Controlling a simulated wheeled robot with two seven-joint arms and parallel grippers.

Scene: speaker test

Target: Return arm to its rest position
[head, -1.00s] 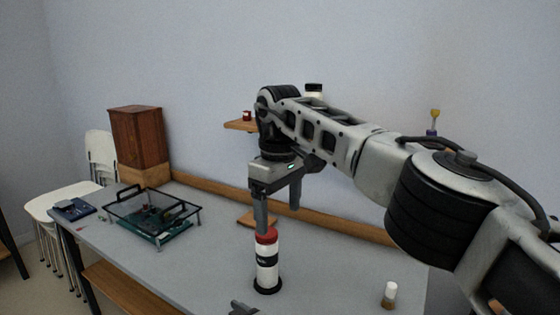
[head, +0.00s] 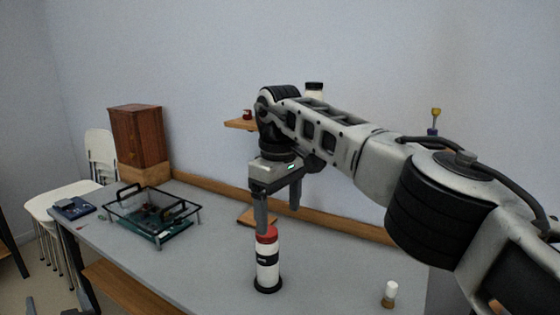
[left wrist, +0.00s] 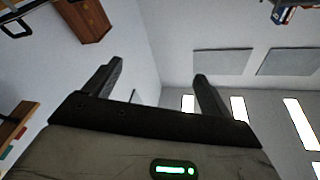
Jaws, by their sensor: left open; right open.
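My left gripper (head: 52,307) shows only as dark tips at the bottom left edge of the head view, off the table's left end. In the left wrist view my left gripper (left wrist: 158,75) has its two fingers wide apart with nothing between them; it is tilted toward the walls and windows. My right gripper (head: 279,214) hangs over the table with its fingers apart and pointing down. One finger is at the red cap of a white and black bottle (head: 267,268); I cannot tell whether they touch.
The grey table (head: 215,270) holds a clear-topped case (head: 152,215), a blue device (head: 73,208), a wooden cabinet (head: 138,137) and a small white-capped bottle (head: 389,294). A wall shelf (head: 240,125) is behind. White chairs (head: 62,197) stand at the left.

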